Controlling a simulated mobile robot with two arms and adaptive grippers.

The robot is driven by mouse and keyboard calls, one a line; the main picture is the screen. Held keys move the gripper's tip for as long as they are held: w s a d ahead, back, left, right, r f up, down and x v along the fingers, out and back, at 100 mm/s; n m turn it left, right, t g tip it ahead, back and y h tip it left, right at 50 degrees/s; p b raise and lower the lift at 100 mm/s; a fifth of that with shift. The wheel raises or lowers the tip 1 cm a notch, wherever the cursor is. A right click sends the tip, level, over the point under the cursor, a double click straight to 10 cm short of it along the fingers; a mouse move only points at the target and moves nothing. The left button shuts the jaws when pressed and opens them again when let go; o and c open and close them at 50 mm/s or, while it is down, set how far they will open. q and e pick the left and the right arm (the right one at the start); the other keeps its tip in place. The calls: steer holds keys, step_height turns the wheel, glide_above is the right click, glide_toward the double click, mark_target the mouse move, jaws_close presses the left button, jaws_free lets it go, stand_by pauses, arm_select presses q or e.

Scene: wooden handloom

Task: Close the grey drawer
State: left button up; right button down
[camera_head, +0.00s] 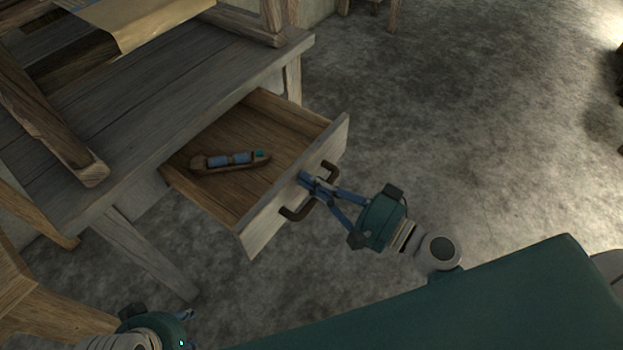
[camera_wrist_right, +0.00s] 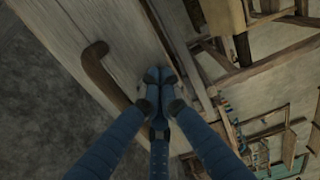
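The grey drawer (camera_head: 262,229) stands pulled out from the grey wooden table, its inside showing. Its weathered front also shows in the right wrist view (camera_wrist_right: 118,32). A dark brown bow handle (camera_head: 329,170) is on the front; it also shows in the right wrist view (camera_wrist_right: 97,72). My right gripper (camera_head: 308,181) is at the drawer front by the handle. In the right wrist view its fingertips (camera_wrist_right: 157,76) are together near the front's top edge, with nothing seen between them. Exact contact is unclear. My left gripper (camera_head: 187,315) is low at left, mostly hidden.
A wooden shuttle (camera_head: 230,162) with blue and green parts lies inside the drawer. The table (camera_head: 135,125) carries loom beams and cloth (camera_head: 140,22). A table leg (camera_head: 150,252) stands left of the drawer. The floor to the right is clear.

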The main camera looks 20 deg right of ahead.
steer(key=shift+a, duration=0.1)
stand_by(0.3)
steer(key=x, duration=1.2)
steer(key=shift+w+a+r+p, duration=0.1)
steer(key=shift+w+a+p, duration=0.1)
steer(key=shift+w+p, duration=0.15)
steer(key=b+x, duration=0.1)
steer(key=x, duration=1.2)
steer(key=shift+a+b, duration=0.1)
steer(key=shift+b, duration=0.25)
steer(key=shift+w+a, duration=0.15)
steer(key=shift+w, duration=0.1)
steer(key=shift+r, duration=0.1)
arm_select(q)
steer(key=w, duration=0.1)
steer(key=w+d+t, duration=0.1)
steer(key=w, duration=0.1)
steer(key=w+r+t, duration=0.1)
steer(key=shift+w+d+r+h, duration=0.1)
steer(key=shift+w+d+h, duration=0.2)
steer(key=shift+w, duration=0.1)
arm_select(e)
steer(key=shift+w+r, duration=0.1)
steer(key=shift+r, duration=0.1)
